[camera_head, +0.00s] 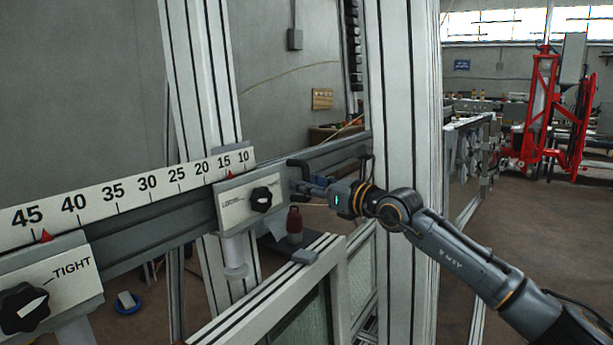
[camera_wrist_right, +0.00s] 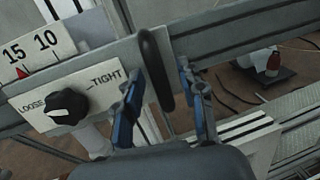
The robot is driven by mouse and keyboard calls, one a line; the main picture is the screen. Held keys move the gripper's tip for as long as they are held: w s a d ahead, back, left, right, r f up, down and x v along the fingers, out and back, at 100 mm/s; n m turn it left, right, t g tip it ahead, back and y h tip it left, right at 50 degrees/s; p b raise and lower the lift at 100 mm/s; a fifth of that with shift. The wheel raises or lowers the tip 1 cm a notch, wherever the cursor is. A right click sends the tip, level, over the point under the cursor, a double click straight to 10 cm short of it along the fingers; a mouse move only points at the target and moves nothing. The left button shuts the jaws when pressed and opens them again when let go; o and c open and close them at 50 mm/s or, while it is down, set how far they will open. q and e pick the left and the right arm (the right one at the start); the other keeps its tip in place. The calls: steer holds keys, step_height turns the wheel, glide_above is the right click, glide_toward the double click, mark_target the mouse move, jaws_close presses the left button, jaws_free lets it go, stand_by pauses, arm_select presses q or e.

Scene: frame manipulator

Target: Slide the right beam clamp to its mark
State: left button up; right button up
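The right beam clamp (camera_head: 232,205) is a white plate on the grey beam, with a black knob (camera_head: 261,199). It also shows in the right wrist view (camera_wrist_right: 85,82), where the knob's white line points toward LOOSE. Its red pointer (camera_wrist_right: 21,72) sits just under the 15 on the scale. A dark upright handle (camera_wrist_right: 157,70) stands at the clamp's right end. My right gripper (camera_wrist_right: 165,100) is open, with its fingers apart on either side of the handle; I see no firm contact. In the head view, my right gripper (camera_head: 318,188) is right of the clamp. My left gripper is not in view.
A left clamp (camera_head: 65,275) sits on the beam near 45, its knob by TIGHT. A white number scale (camera_head: 130,196) runs along the beam's top. A tall aluminium post (camera_head: 405,130) stands behind my right arm. A dark red bottle (camera_head: 294,224) stands below the beam.

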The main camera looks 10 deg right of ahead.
steer(key=shift+w+a, duration=0.25)
steer(key=shift+w, duration=0.05)
jaws_close()
